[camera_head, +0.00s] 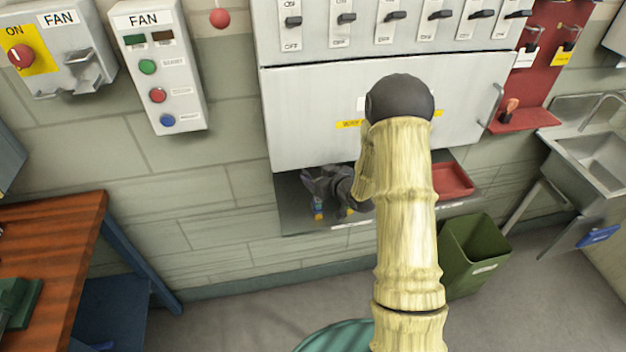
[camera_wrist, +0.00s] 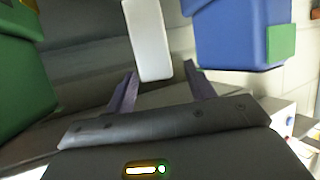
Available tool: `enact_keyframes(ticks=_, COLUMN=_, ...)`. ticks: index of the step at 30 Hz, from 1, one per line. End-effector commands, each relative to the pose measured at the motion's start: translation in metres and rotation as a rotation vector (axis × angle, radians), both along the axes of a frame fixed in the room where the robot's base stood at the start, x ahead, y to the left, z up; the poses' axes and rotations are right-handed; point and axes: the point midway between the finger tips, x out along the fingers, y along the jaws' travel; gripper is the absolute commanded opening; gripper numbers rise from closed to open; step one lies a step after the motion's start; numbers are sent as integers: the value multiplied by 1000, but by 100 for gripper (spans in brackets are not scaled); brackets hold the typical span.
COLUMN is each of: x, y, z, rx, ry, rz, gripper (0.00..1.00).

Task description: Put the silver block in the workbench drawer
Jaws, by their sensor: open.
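A pale grey-white block (camera_wrist: 149,40), which looks like the silver block, stands ahead of my gripper in the wrist view. My gripper (camera_wrist: 161,74) is open, with its two fingers on either side of the block's lower end; I cannot tell if they touch it. In the head view my gripper (camera_head: 332,208) is at the shelf (camera_head: 290,195) below the grey cabinet, and the block cannot be made out there. A wooden-topped workbench (camera_head: 60,235) with blue parts below stands at the left; no open drawer is clear in it.
In the wrist view a green block (camera_wrist: 25,85) is at left and a blue block (camera_wrist: 235,35) close at right. In the head view a red tray (camera_head: 453,181) is on the shelf's right, the cabinet (camera_head: 310,120) hangs above, and a green bin (camera_head: 475,250) stands below.

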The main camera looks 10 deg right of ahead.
Motion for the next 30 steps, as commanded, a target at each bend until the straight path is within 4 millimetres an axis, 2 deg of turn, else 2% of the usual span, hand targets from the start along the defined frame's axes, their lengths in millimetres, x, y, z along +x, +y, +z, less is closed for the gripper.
enact_keyframes(ticks=6, x=0, y=0, z=0, rx=0, ry=0, rz=0, gripper=53)
enact_keyframes(ticks=14, x=0, y=0, z=0, rx=0, ry=0, rz=0, gripper=2)
enact_keyframes(ticks=24, x=0, y=0, z=3, rx=0, ry=-3, rz=0, gripper=0)
enact_keyframes(ticks=30, x=0, y=1, z=14, rx=0, ry=-3, rz=2, gripper=0)
